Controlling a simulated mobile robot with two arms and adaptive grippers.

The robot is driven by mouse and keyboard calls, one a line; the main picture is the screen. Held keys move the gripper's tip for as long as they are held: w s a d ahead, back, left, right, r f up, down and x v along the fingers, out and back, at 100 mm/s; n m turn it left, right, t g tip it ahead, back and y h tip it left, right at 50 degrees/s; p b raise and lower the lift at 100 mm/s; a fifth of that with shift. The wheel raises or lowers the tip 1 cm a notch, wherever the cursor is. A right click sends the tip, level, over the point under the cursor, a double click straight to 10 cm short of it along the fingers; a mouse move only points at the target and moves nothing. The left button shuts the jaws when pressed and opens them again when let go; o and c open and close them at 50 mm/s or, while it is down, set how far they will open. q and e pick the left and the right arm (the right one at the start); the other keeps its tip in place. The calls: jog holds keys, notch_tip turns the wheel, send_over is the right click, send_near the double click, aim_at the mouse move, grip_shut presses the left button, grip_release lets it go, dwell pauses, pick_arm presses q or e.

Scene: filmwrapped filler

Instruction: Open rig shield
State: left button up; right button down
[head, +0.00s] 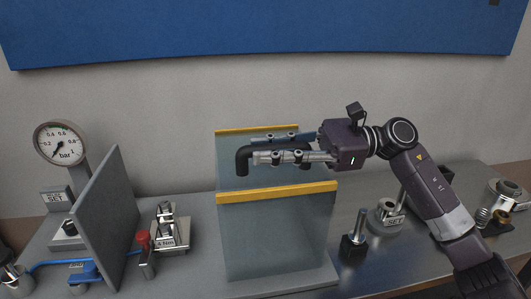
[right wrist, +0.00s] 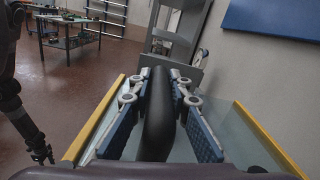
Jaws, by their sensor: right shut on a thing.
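The rig shield (head: 278,240) is a box of clear panels with yellow top edges. It stands on the grey bench in the middle of the head view. Its black bar handle (head: 242,160) sits at the top, between the front and back yellow edges. My right gripper (head: 268,156) comes in from the right and is shut on the handle. In the right wrist view the dark handle (right wrist: 158,115) runs between the two blue-padded fingers. A dark arm at the left of that view ends in a gripper (right wrist: 42,155), apparently my left one; its jaws are too small to judge.
Left of the shield stand a pressure gauge (head: 60,143), a grey upright plate (head: 108,215), a red-topped lever (head: 143,245) and a small clamp fixture (head: 166,225). A wall is behind.

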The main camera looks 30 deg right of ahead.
pick_arm(q)
jog(key=shift+a, duration=0.7)
pick_arm(e)
jog(key=c, duration=1.8)
grip_release()
pick_arm(q)
jog(key=shift+d, duration=0.2)
pick_arm(e)
jog(key=v, duration=1.2)
jog(key=shift+r, duration=0.1)
